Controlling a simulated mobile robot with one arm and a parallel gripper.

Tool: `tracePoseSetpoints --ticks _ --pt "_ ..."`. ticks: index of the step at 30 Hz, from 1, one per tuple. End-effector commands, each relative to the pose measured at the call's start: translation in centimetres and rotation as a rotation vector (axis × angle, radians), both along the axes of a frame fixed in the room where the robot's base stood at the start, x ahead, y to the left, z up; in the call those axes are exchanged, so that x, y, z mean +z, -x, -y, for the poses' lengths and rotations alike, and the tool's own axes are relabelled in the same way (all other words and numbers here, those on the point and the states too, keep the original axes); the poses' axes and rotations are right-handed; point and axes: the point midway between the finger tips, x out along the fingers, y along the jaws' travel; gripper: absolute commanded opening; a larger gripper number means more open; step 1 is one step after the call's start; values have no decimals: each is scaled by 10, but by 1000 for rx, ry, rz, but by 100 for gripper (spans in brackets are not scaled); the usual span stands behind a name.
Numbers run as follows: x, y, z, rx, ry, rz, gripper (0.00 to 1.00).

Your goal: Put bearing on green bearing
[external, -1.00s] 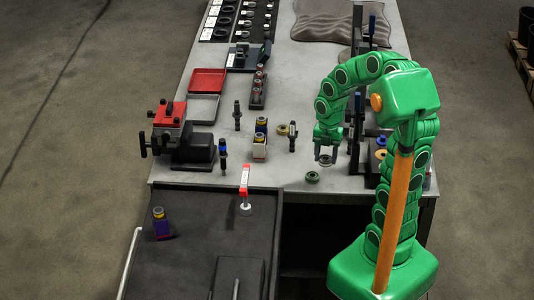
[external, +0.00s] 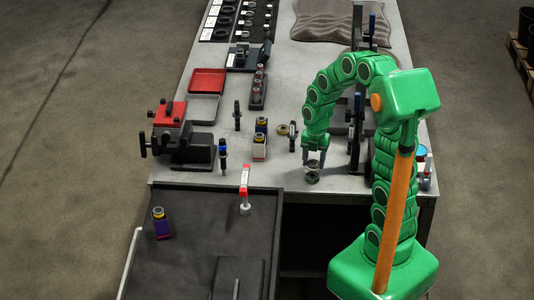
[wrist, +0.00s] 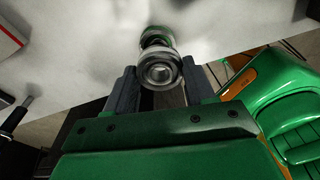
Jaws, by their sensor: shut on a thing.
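My gripper (external: 313,160) points down near the front edge of the workbench, shut on a metal bearing (wrist: 160,74). In the wrist view the bearing is a silver ring between the two dark fingers (wrist: 160,88). The green bearing (external: 312,179) is a small dark green ring lying on the bench right below the held bearing. In the wrist view the green bearing (wrist: 154,34) shows just beyond the held one, partly hidden by it. I cannot tell whether the two bearings touch.
To the left stand a boxed part (external: 259,146), a small upright tool (external: 293,136) and a brass-coloured ring (external: 281,129). A red vise (external: 170,115) sits farther left. A dark press frame (external: 357,110) rises right of my gripper. The bench's front edge is close.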

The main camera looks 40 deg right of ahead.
Motion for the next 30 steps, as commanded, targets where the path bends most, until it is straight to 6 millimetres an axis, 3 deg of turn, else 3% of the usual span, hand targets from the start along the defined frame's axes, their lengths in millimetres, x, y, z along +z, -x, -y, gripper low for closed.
tracePoseSetpoints --ticks 9,20,21,26,30 --pt "-34 -1 0 -1 -1 -4 17" --pt "-36 -2 0 0 0 -1 17" --pt "-37 -2 0 0 0 -1 55" --pt "-36 -2 0 0 1 -1 79" --pt "-36 -2 0 0 0 -1 79"
